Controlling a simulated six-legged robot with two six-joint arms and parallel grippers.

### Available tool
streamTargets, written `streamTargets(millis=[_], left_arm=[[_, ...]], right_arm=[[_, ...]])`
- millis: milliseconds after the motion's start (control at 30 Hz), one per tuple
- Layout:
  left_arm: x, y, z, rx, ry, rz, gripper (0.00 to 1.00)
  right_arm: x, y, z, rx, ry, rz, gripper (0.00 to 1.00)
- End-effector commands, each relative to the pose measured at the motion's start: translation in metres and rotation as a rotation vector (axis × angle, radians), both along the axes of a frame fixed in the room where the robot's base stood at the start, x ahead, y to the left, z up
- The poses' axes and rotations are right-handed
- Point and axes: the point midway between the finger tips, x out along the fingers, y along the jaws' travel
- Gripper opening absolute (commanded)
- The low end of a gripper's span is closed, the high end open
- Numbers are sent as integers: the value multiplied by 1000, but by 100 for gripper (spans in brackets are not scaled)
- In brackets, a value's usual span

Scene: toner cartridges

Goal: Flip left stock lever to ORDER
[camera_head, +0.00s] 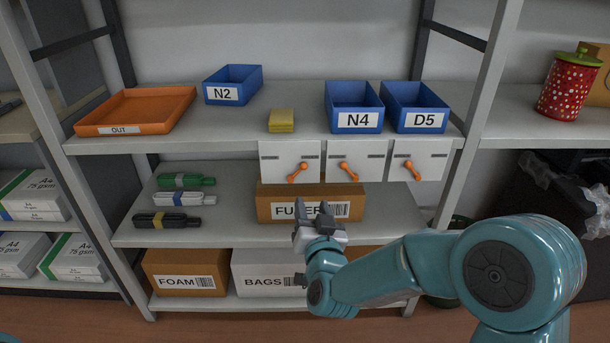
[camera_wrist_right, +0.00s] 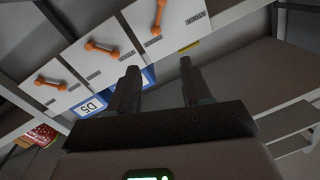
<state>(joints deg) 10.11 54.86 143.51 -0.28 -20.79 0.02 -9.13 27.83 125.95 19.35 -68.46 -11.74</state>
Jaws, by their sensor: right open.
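Three white plates hang under the front edge of the upper shelf, each with an orange lever. The middle lever (camera_head: 349,171) and right lever (camera_head: 411,170) slant from upper left to lower right. My right gripper (camera_head: 317,213) is open and empty, below the left and middle levers, apart from both. In the right wrist view the left lever (camera_wrist_right: 159,17) is at the top, beyond the open fingers (camera_wrist_right: 158,88). My left gripper is out of view.
Above the levers stand blue bins N4 (camera_head: 353,104) and D5 (camera_head: 414,108), with a yellow block (camera_head: 281,120) to their left. An orange tray (camera_head: 140,110) and bin N2 (camera_head: 232,84) are further left. A FUSER box (camera_head: 270,206) stands behind my gripper; cartridges (camera_head: 178,199) lie left.

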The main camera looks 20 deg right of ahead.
Motion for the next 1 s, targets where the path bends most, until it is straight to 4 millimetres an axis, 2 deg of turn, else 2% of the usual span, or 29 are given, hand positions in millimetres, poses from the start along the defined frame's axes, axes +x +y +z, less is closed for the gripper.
streamTargets(millis=[167, 400, 600, 800, 1000], left_arm=[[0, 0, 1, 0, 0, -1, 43], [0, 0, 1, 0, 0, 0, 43], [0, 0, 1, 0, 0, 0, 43], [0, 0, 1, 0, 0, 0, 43], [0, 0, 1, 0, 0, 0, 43]], right_arm=[[33, -6, 0, 0, 1, -2, 48], [89, -18, -1, 0, 1, -3, 48], [127, -25, -1, -1, 2, -2, 48], [146, -29, 0, -1, 2, -2, 48], [151, -29, 0, -1, 2, 0, 48]])
